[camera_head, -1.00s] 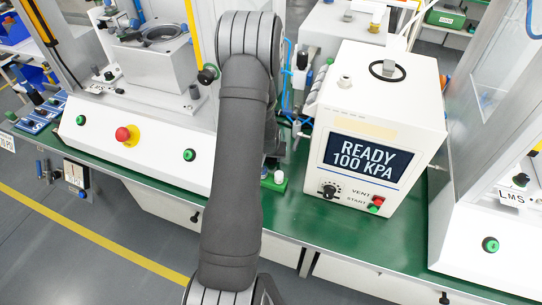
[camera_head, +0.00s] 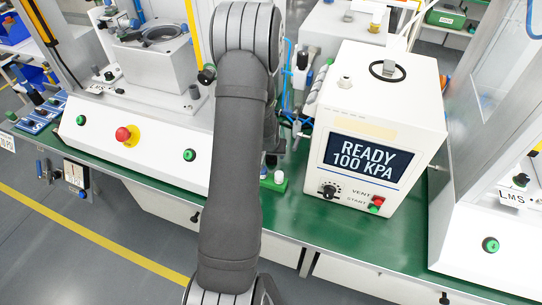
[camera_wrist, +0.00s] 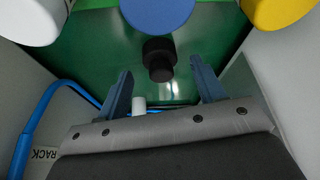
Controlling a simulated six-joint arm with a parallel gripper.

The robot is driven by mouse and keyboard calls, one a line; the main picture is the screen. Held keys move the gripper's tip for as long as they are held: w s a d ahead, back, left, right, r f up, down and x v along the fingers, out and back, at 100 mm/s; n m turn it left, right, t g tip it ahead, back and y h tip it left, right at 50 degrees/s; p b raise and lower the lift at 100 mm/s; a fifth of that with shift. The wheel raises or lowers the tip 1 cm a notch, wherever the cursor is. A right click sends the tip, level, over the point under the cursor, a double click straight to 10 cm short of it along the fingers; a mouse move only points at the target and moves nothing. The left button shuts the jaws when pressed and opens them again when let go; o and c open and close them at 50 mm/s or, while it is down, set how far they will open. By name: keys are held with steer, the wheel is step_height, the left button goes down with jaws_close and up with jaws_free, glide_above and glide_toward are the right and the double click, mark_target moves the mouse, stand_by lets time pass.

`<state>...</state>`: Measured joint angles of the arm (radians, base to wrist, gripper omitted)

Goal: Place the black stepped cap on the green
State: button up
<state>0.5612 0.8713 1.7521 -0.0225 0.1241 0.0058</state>
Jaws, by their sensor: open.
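The black stepped cap (camera_wrist: 158,58) shows in the wrist view as a wide dark disc with a narrower round step. It lies over the green surface (camera_wrist: 95,45), between my fingertips in the picture. Whether it touches that surface or my fingers I cannot tell. My gripper (camera_wrist: 160,67) is open, with its two blue-grey fingers apart and nothing seen clamped. In the head view my arm hides the gripper. A green bench top (camera_head: 310,225) runs across the head view, with a small green block (camera_head: 273,185) carrying a white piece beside my arm.
Large blue (camera_wrist: 158,12), white (camera_wrist: 30,20) and yellow (camera_wrist: 278,10) round parts crowd the top of the wrist view. A blue hose (camera_wrist: 50,88) curves at left. The white press box (camera_head: 380,120), reading READY 100 KPA, stands right of my arm.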

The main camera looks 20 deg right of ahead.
steer(key=v, duration=0.9)
steer(key=shift+r, duration=0.2)
steer(key=shift+s, duration=0.15)
steer(key=x, duration=1.2)
steer(key=shift+a+f, duration=0.1)
steer(key=shift+f, duration=0.1)
steer(key=shift+r, duration=1.1)
